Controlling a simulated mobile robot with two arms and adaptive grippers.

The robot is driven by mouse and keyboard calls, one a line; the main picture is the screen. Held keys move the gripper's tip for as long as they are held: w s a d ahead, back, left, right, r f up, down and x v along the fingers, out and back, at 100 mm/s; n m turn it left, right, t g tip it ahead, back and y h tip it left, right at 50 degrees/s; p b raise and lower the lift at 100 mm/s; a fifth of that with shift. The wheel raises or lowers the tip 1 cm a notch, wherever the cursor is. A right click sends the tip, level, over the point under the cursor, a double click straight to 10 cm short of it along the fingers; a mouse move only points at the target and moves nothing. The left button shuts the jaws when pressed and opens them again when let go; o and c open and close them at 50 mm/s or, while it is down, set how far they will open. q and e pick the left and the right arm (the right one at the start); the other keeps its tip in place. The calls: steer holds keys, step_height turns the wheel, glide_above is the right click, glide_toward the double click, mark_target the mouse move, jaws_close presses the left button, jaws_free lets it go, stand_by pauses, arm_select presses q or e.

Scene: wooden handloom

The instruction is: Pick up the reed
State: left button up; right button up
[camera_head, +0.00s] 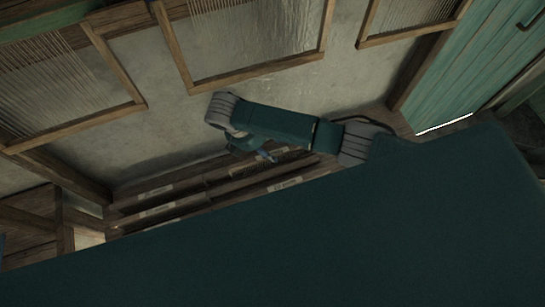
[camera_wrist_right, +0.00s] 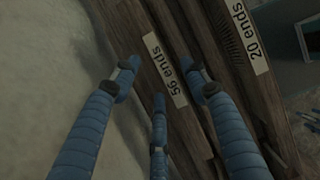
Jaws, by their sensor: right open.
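My right gripper (camera_head: 268,156) hangs over the labelled wooden rack (camera_head: 215,190) by the wall, mostly hidden behind my arm in the head view. In the right wrist view its blue fingers (camera_wrist_right: 160,80) are spread open with nothing between them. Beyond the fingertips is a wooden slat with a "56 ends" label (camera_wrist_right: 165,70). To its right lies a dark, fine-toothed strip (camera_wrist_right: 229,42), perhaps part of a reed, beside a "20 ends" label (camera_wrist_right: 247,36). I cannot tell which piece is the reed. My left gripper is not in view.
The plaster wall (camera_head: 170,120) rises close behind the rack, and wooden window frames (camera_head: 262,93) are set in it. A green door (camera_head: 465,75) is at the upper right. A timber post (camera_head: 66,222) stands at the rack's left end.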

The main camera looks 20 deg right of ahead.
steer(key=shift+x, duration=1.1)
steer(key=shift+s+a, duration=0.1)
steer(key=shift+a, duration=0.1)
jaws_close()
